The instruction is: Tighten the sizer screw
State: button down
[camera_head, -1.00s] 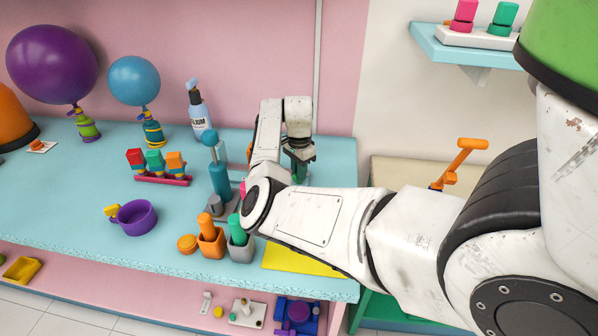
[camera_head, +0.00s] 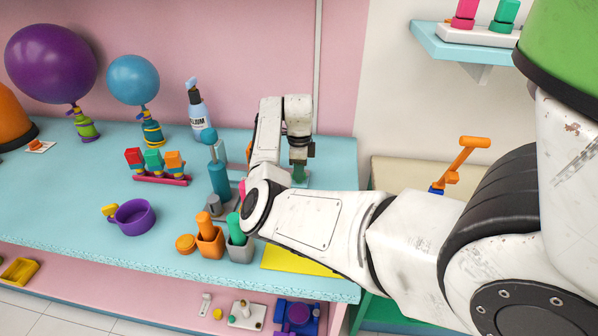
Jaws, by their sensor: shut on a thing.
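My gripper (camera_head: 300,160) points down over the back right of the blue table. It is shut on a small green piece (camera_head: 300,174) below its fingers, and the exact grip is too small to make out. I cannot tell whether this piece is the sizer screw. A purple ring (camera_head: 134,218) with a yellow knob (camera_head: 110,210) on its left side lies on the table at the left, well away from my gripper. My arm hides part of the table around the gripper.
A teal pump-like stand (camera_head: 219,180) is left of my arm. An orange holder (camera_head: 210,243) and a grey holder (camera_head: 240,250) stand near the front edge. A rack of colored blocks (camera_head: 160,178), a spray bottle (camera_head: 197,110) and two balloons stand behind.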

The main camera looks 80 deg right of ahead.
jog(key=shift+m, duration=0.3)
jog(key=c, duration=1.1)
grip_release()
notch_tip(320, 180, up, 11)
jog(key=shift+f+b, duration=0.1)
jog(key=shift+b, duration=0.75)
